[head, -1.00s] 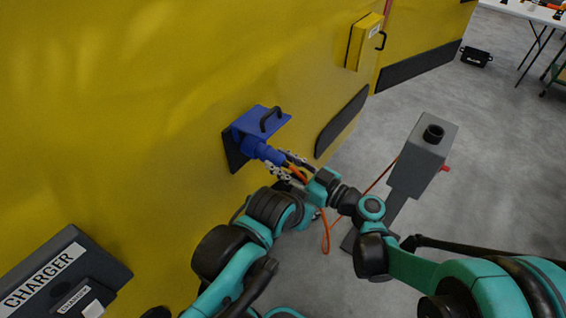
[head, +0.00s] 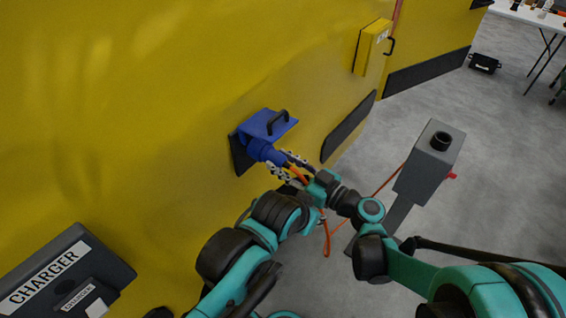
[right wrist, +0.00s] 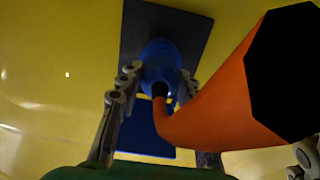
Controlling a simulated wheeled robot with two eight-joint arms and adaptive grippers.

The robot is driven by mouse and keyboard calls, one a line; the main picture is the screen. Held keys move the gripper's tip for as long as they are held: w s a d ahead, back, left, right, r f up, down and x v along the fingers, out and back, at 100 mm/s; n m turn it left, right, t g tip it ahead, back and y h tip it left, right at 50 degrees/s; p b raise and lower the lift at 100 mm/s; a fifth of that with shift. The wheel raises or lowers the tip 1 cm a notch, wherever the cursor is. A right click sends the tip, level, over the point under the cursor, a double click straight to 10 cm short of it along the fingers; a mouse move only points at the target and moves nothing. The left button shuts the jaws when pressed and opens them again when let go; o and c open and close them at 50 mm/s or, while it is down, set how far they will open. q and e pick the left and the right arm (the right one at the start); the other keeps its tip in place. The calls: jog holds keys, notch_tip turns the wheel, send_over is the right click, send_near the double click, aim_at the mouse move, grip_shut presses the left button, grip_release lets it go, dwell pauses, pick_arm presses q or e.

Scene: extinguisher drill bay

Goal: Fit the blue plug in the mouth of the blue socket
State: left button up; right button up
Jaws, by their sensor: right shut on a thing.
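The blue socket (head: 249,137), with its blue lid (head: 268,123) raised on a black handle, is on the yellow wall. The blue plug (head: 266,153) is at the socket's mouth, in line with it and seemingly touching; I cannot tell how deep it sits. It also shows in the right wrist view (right wrist: 158,63), with an orange cable (right wrist: 212,108) from its rear. My right gripper (head: 287,168) is shut on the plug, its fingers on either side. In the right wrist view, the cable and plug hide the mouth. My left gripper is not seen; my left arm is folded below.
A black backing plate (right wrist: 190,35) surrounds the socket. A grey post (head: 425,175) stands on the floor at right, with the orange cable (head: 377,185) nearby. A yellow box (head: 370,50) juts from the wall. A black charger (head: 75,265) is at lower left.

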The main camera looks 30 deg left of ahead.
jog(key=o, duration=1.3)
jog(key=shift+o, duration=0.2)
jog(key=shift+d, duration=0.1)
jog(key=s+d, duration=0.1)
jog(key=d, duration=1.1)
jog(key=s+d+f+m+t+h, duration=0.1)
jog(key=d+m+h, duration=0.4)
jog(key=d, duration=0.7)
jog(key=s+d+f+m+t+h, duration=0.2)
jog(key=d+m+h, duration=0.4)
jog(key=d, duration=0.6)
jog(key=s+d+f+m+t+h, duration=0.1)
jog(key=d+m+h, duration=0.5)
jog(key=d, duration=0.6)
jog(key=shift+s+f+t+h, duration=0.3)
jog(key=shift+f+t+h, duration=0.2)
jog(key=shift+f+t, duration=0.4)
